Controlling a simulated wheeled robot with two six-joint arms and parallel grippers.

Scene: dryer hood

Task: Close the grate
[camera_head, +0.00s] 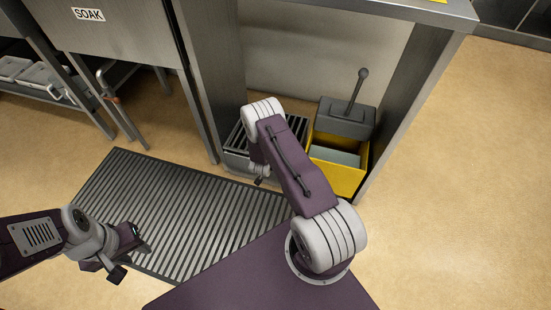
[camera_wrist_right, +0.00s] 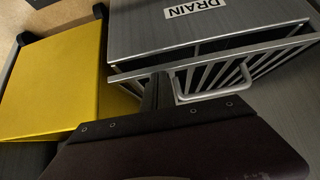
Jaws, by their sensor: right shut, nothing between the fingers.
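The barred metal grate (camera_wrist_right: 225,72) with a pale loop handle (camera_wrist_right: 213,84) shows in the right wrist view, below a grey panel labelled DRAIN. In the head view the slatted grate (camera_head: 297,124) sits on a low grey box under the counter, partly hidden by my right arm. How far it stands open I cannot tell. My right gripper (camera_wrist_right: 158,92) is shut and empty, its tip just left of the handle; whether it touches the bars is unclear. My left gripper (camera_head: 131,260) is open and empty, above the floor mat's near left end.
A yellow bin (camera_head: 340,174) with a grey, levered top stands right of the grate; it also shows in the wrist view (camera_wrist_right: 55,85). Counter legs flank both. A ribbed floor grating (camera_head: 185,215) lies in front. The SOAK cabinet (camera_head: 110,35) is at left. Floor at right is clear.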

